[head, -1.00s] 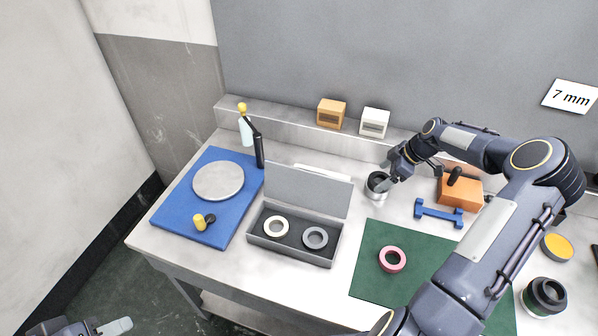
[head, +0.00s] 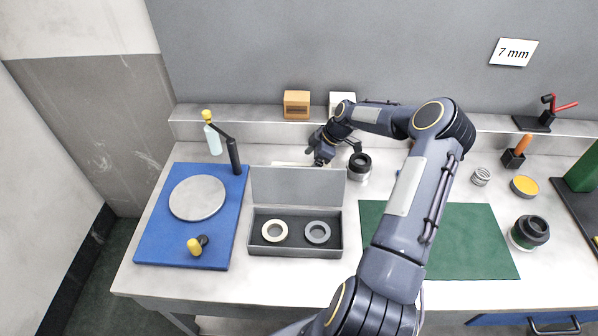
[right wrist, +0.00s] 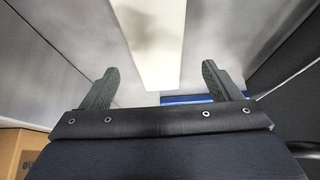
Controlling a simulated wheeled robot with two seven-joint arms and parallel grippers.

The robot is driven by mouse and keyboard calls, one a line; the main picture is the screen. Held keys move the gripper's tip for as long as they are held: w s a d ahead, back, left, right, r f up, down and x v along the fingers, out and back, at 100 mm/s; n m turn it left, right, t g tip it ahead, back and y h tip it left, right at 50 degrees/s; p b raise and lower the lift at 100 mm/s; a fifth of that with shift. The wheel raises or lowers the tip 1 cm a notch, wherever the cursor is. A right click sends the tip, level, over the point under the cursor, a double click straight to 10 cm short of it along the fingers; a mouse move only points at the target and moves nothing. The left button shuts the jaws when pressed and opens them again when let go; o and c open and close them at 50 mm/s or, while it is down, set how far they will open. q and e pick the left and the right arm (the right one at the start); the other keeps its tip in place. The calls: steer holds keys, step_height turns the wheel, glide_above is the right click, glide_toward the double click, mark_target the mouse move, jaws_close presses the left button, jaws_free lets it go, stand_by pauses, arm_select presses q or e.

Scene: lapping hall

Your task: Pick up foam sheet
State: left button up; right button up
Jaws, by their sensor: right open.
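The foam sheet, a thin pale strip (head: 289,164), lies on the table behind the raised lid of the grey case; the lid hides part of it. In the right wrist view the cream-white sheet (right wrist: 155,45) runs down the picture between and beyond my fingertips. My right gripper (head: 317,160) is behind the lid, near the right end of the sheet. In the right wrist view my right gripper (right wrist: 160,82) is open, its fingers apart with nothing held. My left gripper is not in view.
The open grey case (head: 295,252) holds a cream ring (head: 263,232) and a grey ring (head: 329,233). A dark-topped metal can (head: 358,174) stands right of my gripper. The orange block (head: 296,106) and a white block (head: 342,98) sit on the back ledge. A blue mat (head: 165,250) lies left.

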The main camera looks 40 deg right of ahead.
mark_target(304, 165)
steer(key=x, duration=0.4)
steer(key=shift+w+r+b, duration=0.1)
steer(key=shift+w+b, duration=0.15)
steer(key=shift+b, duration=0.05)
steer(key=shift+c, duration=0.4)
steer(key=c, duration=1)
steer(key=shift+o, duration=0.2)
steer(key=shift+r, duration=0.2)
